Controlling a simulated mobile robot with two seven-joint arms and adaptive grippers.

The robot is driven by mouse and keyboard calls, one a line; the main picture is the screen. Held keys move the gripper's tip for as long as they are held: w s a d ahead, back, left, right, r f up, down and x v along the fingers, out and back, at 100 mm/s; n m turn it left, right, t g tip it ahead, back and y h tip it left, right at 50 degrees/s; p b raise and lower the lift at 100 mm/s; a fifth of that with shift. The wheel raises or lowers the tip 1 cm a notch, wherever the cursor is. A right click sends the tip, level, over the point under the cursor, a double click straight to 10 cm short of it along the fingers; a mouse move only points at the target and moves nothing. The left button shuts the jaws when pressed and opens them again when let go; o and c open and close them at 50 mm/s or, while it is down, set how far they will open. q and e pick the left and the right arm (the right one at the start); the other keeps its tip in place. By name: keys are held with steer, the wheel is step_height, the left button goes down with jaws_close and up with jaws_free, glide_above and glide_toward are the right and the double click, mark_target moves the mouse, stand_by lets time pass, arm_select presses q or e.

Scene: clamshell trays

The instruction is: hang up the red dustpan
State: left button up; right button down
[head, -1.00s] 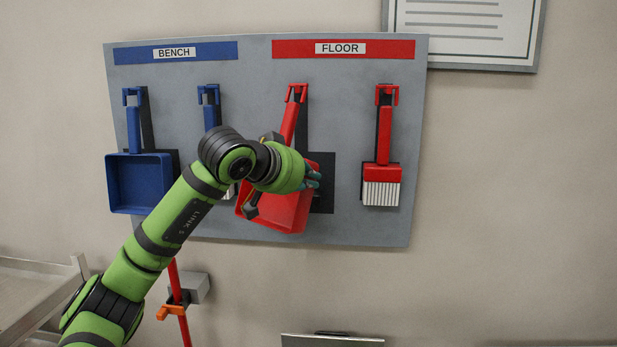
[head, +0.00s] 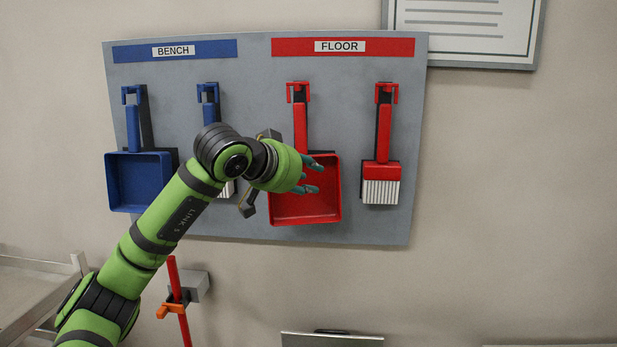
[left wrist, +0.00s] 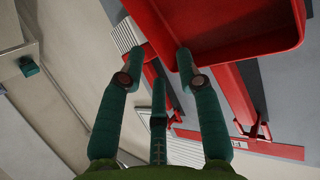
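The red dustpan (head: 303,212) hangs upright by its handle from the left red hook under the FLOOR label in the head view. In the left wrist view its red pan (left wrist: 250,45) fills the upper right. My left gripper (head: 319,175) is in front of the pan, with its teal fingers spread apart and nothing held between them. In the left wrist view the left gripper (left wrist: 161,56) is open, one fingertip close to the pan's edge; I cannot tell whether it touches. My right gripper is out of view.
A red brush (head: 381,185) hangs right of the dustpan. A blue dustpan (head: 140,182) and a blue brush (head: 209,112), partly hidden by my arm, hang left on the grey board (head: 250,75). A red pole (head: 174,280) stands below.

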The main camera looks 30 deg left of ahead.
arm_select(q)
steer(key=v, duration=1.1)
steer(key=shift+s, duration=0.25)
